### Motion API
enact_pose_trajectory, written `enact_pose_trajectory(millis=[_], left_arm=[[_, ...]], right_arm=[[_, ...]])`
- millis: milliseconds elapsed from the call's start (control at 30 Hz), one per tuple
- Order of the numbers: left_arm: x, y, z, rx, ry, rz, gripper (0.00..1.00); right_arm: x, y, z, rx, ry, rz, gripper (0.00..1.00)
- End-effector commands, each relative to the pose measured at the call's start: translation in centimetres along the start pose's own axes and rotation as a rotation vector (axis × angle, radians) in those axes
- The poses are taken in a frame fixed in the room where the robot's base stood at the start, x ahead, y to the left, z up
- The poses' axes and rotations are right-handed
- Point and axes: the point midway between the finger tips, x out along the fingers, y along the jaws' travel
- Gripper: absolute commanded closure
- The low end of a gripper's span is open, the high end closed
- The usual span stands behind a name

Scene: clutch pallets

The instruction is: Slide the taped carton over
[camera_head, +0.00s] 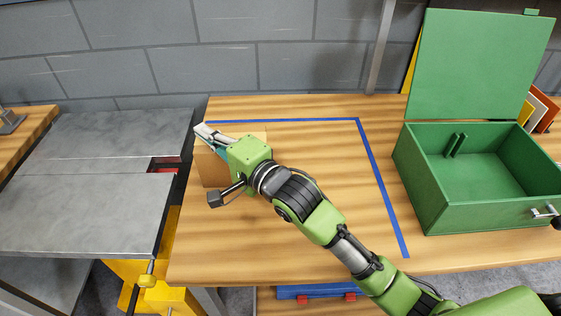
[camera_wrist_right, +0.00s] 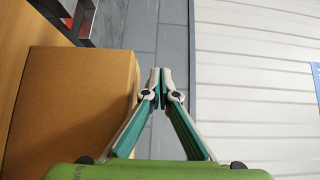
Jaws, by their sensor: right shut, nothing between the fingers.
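A plain brown carton (camera_head: 212,171) stands near the left edge of the wooden table, partly hidden behind my right gripper and wrist. It also shows in the right wrist view as a large brown box (camera_wrist_right: 72,105) on the left; no tape shows on it. My right gripper (camera_head: 202,131) reaches over the carton towards its far left side. In the right wrist view its fingertips (camera_wrist_right: 160,76) are together and empty, beside the carton's edge. I cannot tell whether they touch it. My left gripper is not in view.
Blue tape lines (camera_head: 381,183) mark an area on the wooden table (camera_head: 300,240); its middle is partly under my arm. An open green box (camera_head: 430,195) with a raised lid stands on the right. A grey-topped machine table (camera_head: 80,210) is left, across a gap.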

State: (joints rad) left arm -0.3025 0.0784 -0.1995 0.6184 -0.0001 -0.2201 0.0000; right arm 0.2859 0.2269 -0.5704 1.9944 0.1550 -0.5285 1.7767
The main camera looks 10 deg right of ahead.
Motion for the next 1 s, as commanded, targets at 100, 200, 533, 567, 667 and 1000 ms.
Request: enact_pose_trajectory(millis=[100,200,533,567,667,1000], left_arm=[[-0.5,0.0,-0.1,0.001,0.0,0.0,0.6],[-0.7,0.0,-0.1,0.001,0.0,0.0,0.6],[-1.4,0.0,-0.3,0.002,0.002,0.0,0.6],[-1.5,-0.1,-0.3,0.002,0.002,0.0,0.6],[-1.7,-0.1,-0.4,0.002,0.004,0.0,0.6],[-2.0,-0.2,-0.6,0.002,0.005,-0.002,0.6]], right_arm=[[-1.7,0.0,-1.6,-0.005,0.0,0.004,1.0],[-2.9,0.0,-2.9,-0.005,0.0,0.004,1.0],[-7.1,0.1,-7.0,-0.003,0.0,0.005,1.0],[-7.5,0.1,-7.4,-0.004,0.0,0.006,1.0],[-8.8,0.1,-8.8,-0.004,0.002,0.007,1.0],[-11.9,2.6,-11.8,0.007,-0.001,0.005,1.0]])
